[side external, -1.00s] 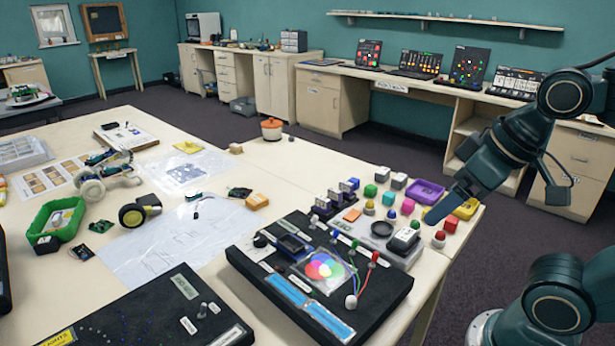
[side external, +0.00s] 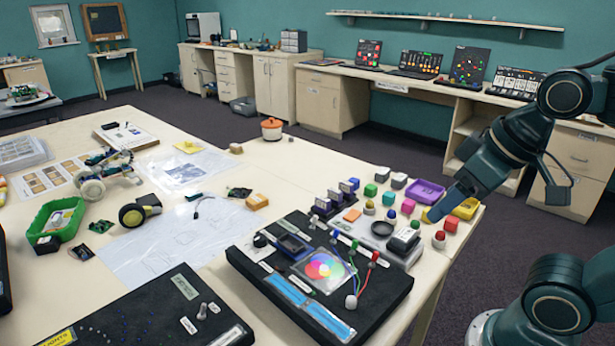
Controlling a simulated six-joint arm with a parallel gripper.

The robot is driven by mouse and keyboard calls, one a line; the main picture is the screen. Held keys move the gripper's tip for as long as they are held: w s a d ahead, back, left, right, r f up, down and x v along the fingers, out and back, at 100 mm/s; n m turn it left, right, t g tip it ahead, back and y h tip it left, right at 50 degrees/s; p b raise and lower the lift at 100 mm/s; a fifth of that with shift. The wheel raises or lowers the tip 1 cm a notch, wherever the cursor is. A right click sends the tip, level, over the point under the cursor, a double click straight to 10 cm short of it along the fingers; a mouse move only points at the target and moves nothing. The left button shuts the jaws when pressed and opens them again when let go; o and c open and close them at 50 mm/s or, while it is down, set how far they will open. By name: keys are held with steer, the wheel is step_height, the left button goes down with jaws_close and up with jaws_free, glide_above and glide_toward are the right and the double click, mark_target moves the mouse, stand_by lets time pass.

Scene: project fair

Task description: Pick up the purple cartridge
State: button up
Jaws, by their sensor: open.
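Several coloured blocks and domed buttons surround a grey panel (side external: 392,252). The black board (side external: 385,292) with wires stands in front. The table's right edge is close to my arm.

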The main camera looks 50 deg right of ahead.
steer(key=w+d+r+n+g, duration=0.25)
steer(key=w+r+n, duration=0.25)
steer(key=w, duration=0.5)
steer(key=n+g, duration=0.3)
steer(key=n, duration=1)
glide_above(347, 183)
step_height(347, 183, down, 9)
steer(key=shift+r, duration=0.15)
steer(key=shift+f, duration=4.3)
